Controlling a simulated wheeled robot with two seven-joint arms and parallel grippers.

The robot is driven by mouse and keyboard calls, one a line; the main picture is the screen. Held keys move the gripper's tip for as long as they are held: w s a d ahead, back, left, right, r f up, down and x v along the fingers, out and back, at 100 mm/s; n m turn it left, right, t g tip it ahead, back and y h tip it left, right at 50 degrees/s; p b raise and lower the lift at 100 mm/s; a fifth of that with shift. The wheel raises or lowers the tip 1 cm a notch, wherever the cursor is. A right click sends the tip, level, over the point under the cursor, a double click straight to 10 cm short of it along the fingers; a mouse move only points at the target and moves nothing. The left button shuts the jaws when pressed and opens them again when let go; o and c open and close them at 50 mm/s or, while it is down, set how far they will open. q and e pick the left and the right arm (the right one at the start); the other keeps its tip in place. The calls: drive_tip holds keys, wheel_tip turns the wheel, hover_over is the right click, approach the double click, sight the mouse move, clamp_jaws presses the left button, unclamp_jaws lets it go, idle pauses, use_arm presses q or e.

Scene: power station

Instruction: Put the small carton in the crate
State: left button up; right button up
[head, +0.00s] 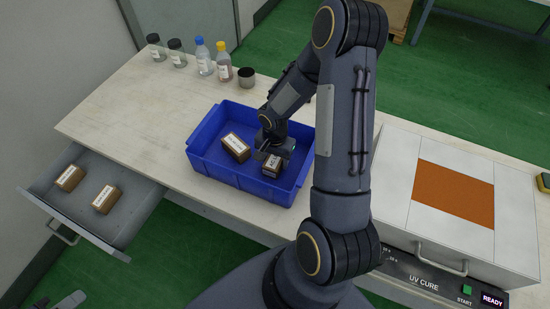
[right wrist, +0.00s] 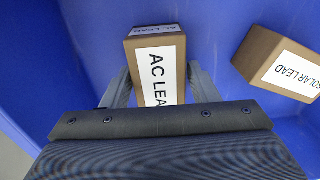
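The blue crate (head: 202,165) stands on the bench. My right gripper (head: 275,158) reaches down into its right part. In the right wrist view, its two fingers (right wrist: 158,90) lie against both sides of a small brown carton (right wrist: 150,28) labelled "AC LEAD", and it looks shut on it. The head view shows this carton (head: 272,168) low inside the crate; whether it touches the floor is unclear. Another brown carton (head: 236,147), labelled "SOLAR LEAD" in the right wrist view (right wrist: 285,66), lies in the crate to the left. A grey part at the lower left edge (head: 70,300) may be my left gripper.
An open drawer (head: 130,220) at the left holds two cartons (head: 69,178), (head: 106,199). Bottles (head: 203,57) and a metal cup (head: 246,77) stand along the back edge. A UV cure box (head: 430,265) is at the right. The bench left of the crate is clear.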

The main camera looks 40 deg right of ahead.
sight(275, 158)
drive_tip(key=shift+o, duration=1.1)
drive_tip(key=shift+r, duration=0.2)
wheel_tip(275, 158, up, 12)
drive_tip(key=s+a+r+n+t+y, duration=0.3)
drive_tip(key=s+a+r+n+t, duration=0.2)
drive_tip(key=s+a+r+n, duration=0.5)
drive_tip(key=s+a+r, duration=0.2)
drive_tip(key=s+r, duration=0.1)
drive_tip(key=s, duration=0.2)
drive_tip(key=shift+s+a+r+n+t+y, duration=0.25)
drive_tip(key=shift+s+r+n+t+y, duration=0.05)
drive_tip(key=shift+s+n+y, duration=0.1)
